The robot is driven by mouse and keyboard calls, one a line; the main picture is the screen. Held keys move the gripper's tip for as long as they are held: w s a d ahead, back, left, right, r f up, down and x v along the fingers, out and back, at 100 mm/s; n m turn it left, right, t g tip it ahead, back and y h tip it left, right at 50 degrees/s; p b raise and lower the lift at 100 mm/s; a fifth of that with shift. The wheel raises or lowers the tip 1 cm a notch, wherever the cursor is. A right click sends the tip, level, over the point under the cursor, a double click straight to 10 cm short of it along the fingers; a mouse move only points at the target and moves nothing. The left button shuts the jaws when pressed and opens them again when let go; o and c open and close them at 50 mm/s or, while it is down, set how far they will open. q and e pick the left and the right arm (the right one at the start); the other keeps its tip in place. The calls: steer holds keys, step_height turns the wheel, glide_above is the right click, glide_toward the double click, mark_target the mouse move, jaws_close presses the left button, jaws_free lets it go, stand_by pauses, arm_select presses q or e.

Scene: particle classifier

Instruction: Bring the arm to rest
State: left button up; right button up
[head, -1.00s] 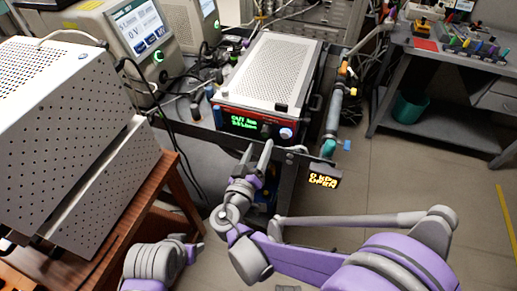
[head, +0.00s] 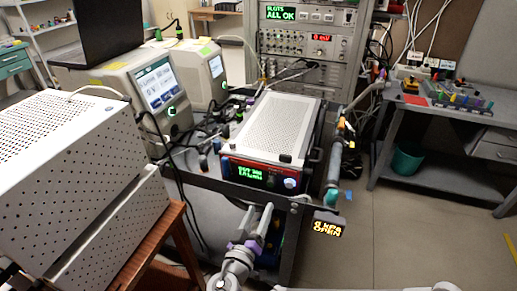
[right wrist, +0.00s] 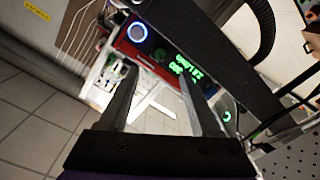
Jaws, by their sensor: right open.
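My right gripper (head: 257,222) shows at the bottom middle of the head view, in front of the dark front rail of the cart. Its two grey fingers stand apart with nothing between them. In the right wrist view the open fingers (right wrist: 160,85) point toward the red-fronted instrument (right wrist: 150,45) with a lit blue ring and green digits. In the head view that instrument (head: 270,130) is a white perforated box on the cart, beyond the gripper. The gripper looks apart from it. My left gripper cannot be made out in the head view.
A perforated white cabinet (head: 65,165) on a wooden stand fills the left. A grey workbench (head: 440,115) stands at the right. The floor (head: 420,230) at the lower right is clear.

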steer(key=s+d+f+m+g, duration=0.1)
steer(key=s+d+f+g, duration=0.2)
steer(key=d, duration=0.5)
steer(key=s+d+f+m+g, duration=0.1)
steer(key=s+d+f+g, duration=0.1)
steer(key=s+d+g, duration=0.45)
steer(key=s+d+f+m+g+y, duration=0.1)
steer(key=s+d+f+y, duration=0.15)
steer(key=s, duration=0.45)
steer(key=s+d+f+g+y, duration=0.1)
steer(key=s+f+g+y, duration=0.15)
steer(key=s, duration=0.45)
step_height(320, 180, up, 15)
steer(key=w+t+p, duration=0.1)
steer(key=p, duration=1.1)
steer(key=shift+w+a+y+p, duration=0.2)
steer(key=shift+w+y+p, duration=0.1)
steer(key=shift+w, duration=0.05)
steer(key=shift+s+f, duration=0.1)
stand_by(2.5)
